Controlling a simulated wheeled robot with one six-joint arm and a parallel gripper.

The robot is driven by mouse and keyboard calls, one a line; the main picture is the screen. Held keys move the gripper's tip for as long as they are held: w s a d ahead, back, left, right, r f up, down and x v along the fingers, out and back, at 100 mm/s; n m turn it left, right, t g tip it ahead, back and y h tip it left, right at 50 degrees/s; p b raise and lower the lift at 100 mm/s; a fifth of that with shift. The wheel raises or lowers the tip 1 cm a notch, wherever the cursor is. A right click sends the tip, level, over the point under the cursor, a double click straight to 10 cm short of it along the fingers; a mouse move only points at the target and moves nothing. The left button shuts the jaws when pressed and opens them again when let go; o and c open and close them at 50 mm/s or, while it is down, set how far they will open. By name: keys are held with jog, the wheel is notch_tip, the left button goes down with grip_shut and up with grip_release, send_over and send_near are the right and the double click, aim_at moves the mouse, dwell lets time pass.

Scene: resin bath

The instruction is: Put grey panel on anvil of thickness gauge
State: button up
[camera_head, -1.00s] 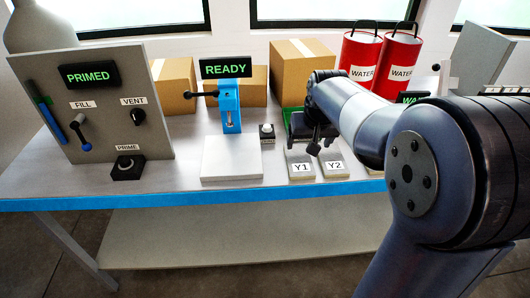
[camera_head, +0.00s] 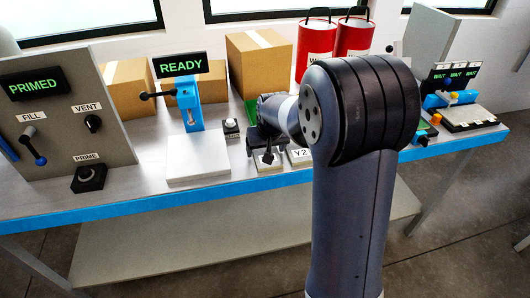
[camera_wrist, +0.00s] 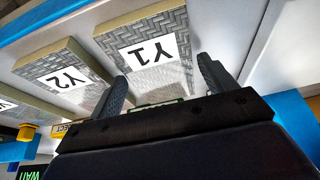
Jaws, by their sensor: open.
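Y2 also shows in the head view (camera_head: 300,154), while Y1 there is mostly hidden by my gripper (camera_head: 268,157). My gripper is open and empty above Y1. In the wrist view its two fingers (camera_wrist: 164,80) are spread, with the lower part of Y1 showing between them. I cannot tell if they touch it. The blue device with the READY display (camera_head: 187,105), which looks like the thickness gauge, stands left on a pale base (camera_head: 197,160).
A small button box (camera_head: 231,128) stands between the gauge and my gripper. The PRIMED control panel (camera_head: 60,120) is at the far left. Cardboard boxes (camera_head: 258,65) and red water containers (camera_head: 316,50) line the back. A device with WAIT displays (camera_head: 462,98) is at right.

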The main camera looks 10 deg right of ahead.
jog(key=shift+c, duration=0.3)
jog(key=c, duration=0.8)
